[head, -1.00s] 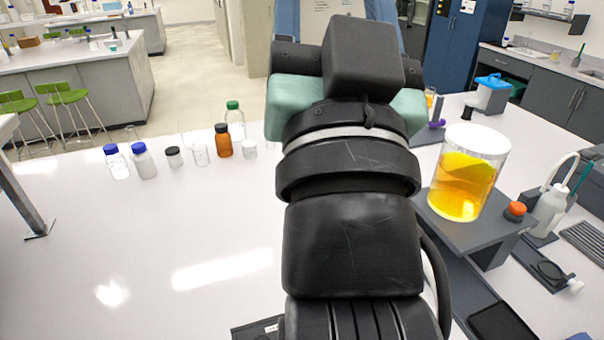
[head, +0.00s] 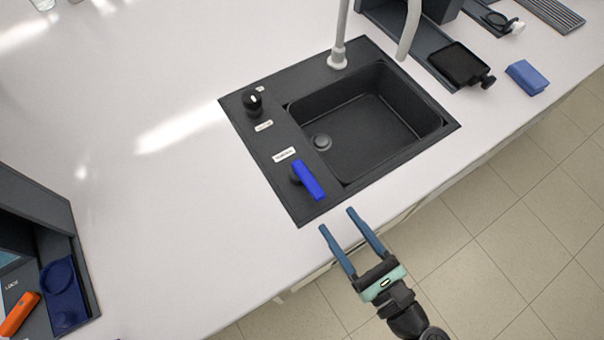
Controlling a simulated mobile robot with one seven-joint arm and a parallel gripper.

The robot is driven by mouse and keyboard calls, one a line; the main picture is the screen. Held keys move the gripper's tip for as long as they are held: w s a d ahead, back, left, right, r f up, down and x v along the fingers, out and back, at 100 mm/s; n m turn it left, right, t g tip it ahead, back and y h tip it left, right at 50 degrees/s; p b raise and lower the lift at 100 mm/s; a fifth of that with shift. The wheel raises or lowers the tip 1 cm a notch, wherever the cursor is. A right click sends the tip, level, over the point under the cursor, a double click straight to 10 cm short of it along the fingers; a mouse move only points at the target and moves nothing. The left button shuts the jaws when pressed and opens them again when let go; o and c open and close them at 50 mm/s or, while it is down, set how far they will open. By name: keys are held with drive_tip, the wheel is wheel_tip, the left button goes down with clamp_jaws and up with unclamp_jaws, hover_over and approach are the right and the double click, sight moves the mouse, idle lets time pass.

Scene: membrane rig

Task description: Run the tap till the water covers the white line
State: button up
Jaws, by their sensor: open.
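The black sink (head: 385,138) is set into the white bench, and its basin holds no water that I can see. A pale tap spout (head: 338,45) rises at its back edge, its upper part out of frame. On the left panel are a blue lever handle (head: 308,180) near the front and a black knob (head: 252,103) farther back, each with a small label too small to read. My gripper (head: 337,219) is open and empty at the bench's front edge, just in front of the blue lever and apart from it. I see no white line.
A black device (head: 461,64) and a blue block (head: 526,78) lie right of the sink. A dark rack (head: 82,262) with an orange-handled item (head: 19,314) stands at lower left. The bench left of the sink is clear. Tiled floor (head: 500,240) lies beyond the front edge.

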sight(305, 173)
drive_tip(key=p+x, duration=0.1)
drive_tip(key=x, duration=1.1)
drive_tip(key=shift+r+p, duration=0.1)
drive_tip(key=shift+p, duration=0.3)
drive_tip(key=shift+w+a, duration=0.2)
drive_tip(key=shift+w, duration=0.2)
drive_tip(key=shift+c, duration=0.2)
clamp_jaws()
